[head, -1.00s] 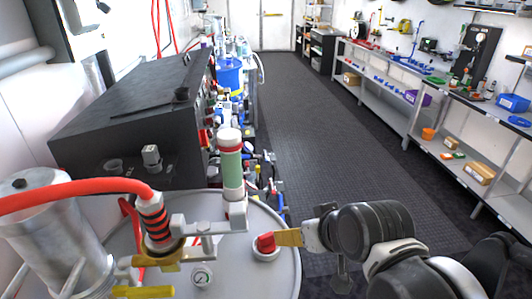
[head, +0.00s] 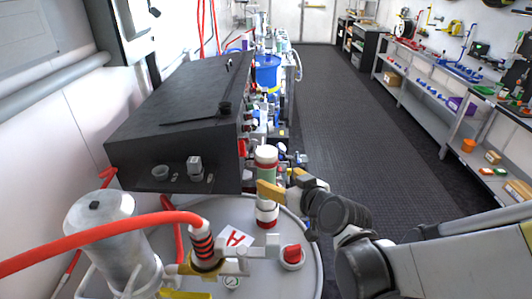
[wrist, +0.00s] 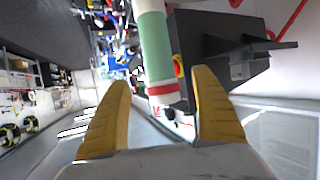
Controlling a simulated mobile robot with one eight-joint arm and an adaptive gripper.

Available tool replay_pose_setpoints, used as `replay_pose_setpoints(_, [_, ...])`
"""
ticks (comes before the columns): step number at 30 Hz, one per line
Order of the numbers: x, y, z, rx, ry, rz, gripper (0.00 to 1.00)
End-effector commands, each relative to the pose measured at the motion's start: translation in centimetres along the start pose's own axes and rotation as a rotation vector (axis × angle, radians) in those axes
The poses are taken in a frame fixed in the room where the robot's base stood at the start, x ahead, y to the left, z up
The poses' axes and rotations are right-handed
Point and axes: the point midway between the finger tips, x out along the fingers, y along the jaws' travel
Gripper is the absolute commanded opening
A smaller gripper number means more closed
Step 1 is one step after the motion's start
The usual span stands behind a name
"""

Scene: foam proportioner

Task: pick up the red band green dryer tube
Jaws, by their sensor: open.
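The green dryer tube (head: 267,174) stands upright on the drum lid (head: 308,262), with a white cap, a red band and a white base. In the wrist view the tube (wrist: 156,48) shows between the fingers, nearer the right one, with a red band by its lower end. My gripper (head: 279,181) is open at the tube's mid-height. In the head view one yellow finger crosses in front of the tube and hides part of it; the other is to its right. In the wrist view my gripper (wrist: 162,78) shows both fingers apart. I cannot tell whether either touches the tube.
A red knob (head: 292,254) and a red hose (head: 110,232) with its fitting are on the drum near the tube. A dark cabinet (head: 180,120) stands close behind and left. The aisle floor (head: 345,130) to the right is clear.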

Motion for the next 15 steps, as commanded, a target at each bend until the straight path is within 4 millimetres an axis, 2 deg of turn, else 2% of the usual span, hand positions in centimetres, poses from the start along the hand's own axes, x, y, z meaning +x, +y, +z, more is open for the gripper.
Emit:
replay_pose_setpoints(3, [2.3,-0.1,0.2,-0.001,0.0,-0.001,0.75])
replay_pose_setpoints(11, [4.7,0.0,0.1,0.0,-0.001,0.0,0.75])
replay_pose_setpoints(15, [7.0,0.0,0.0,0.0,-0.001,-0.002,0.75])
